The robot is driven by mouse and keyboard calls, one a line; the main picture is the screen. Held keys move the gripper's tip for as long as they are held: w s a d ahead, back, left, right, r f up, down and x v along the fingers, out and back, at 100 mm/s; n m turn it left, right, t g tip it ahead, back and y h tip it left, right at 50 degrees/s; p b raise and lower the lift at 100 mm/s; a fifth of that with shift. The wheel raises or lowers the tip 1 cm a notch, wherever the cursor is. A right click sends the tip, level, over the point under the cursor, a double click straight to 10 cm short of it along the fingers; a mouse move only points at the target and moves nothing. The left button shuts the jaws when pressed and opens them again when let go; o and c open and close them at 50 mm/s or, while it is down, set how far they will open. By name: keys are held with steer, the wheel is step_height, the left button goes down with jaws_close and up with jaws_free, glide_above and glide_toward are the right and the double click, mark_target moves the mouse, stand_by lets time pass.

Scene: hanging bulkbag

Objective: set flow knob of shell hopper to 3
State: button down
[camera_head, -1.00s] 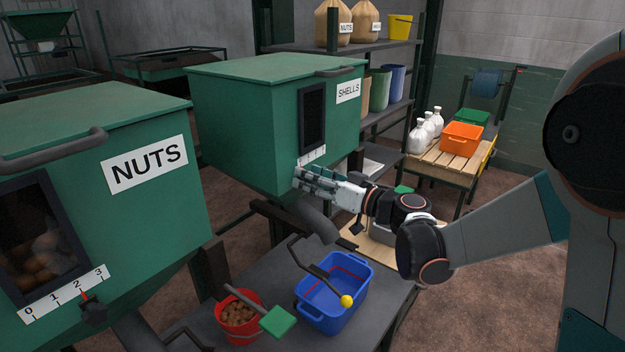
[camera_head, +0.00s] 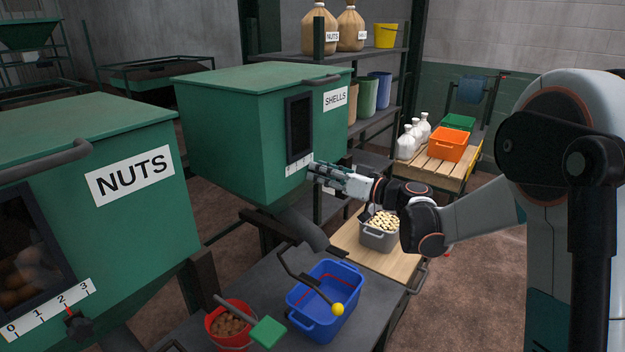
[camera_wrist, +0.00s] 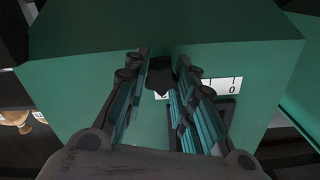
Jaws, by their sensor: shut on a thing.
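The shell hopper (camera_head: 230,125) is a green box marked SHELLS, with a dark window and a white scale strip (camera_head: 299,166) below it. Its flow knob (camera_wrist: 160,77) is black and lobed; in the wrist view it sits between my fingertips, which are closed on it. My gripper (camera_head: 320,172) is at the right end of the scale in the head view and hides the knob there. In the wrist view my gripper (camera_wrist: 164,82) covers part of the scale (camera_wrist: 222,85); 1 and 0 can be read. I cannot tell the knob's setting.
The nuts hopper (camera_head: 90,205) stands at the left with its own scale. Below are a blue crate (camera_head: 340,318), a red bucket of nuts (camera_head: 216,342) and a lever with a yellow ball (camera_head: 338,309). A grey bin (camera_head: 378,238) stands under my forearm.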

steer(key=shift+w+d+r, duration=0.1)
steer(key=shift+w, duration=0.05)
steer(key=c, duration=1.6)
jaws_free()
steer(key=o, duration=0.3)
steer(key=shift+w+d, duration=0.1)
steer(key=shift+w, duration=0.05)
steer(key=v, duration=1.2)
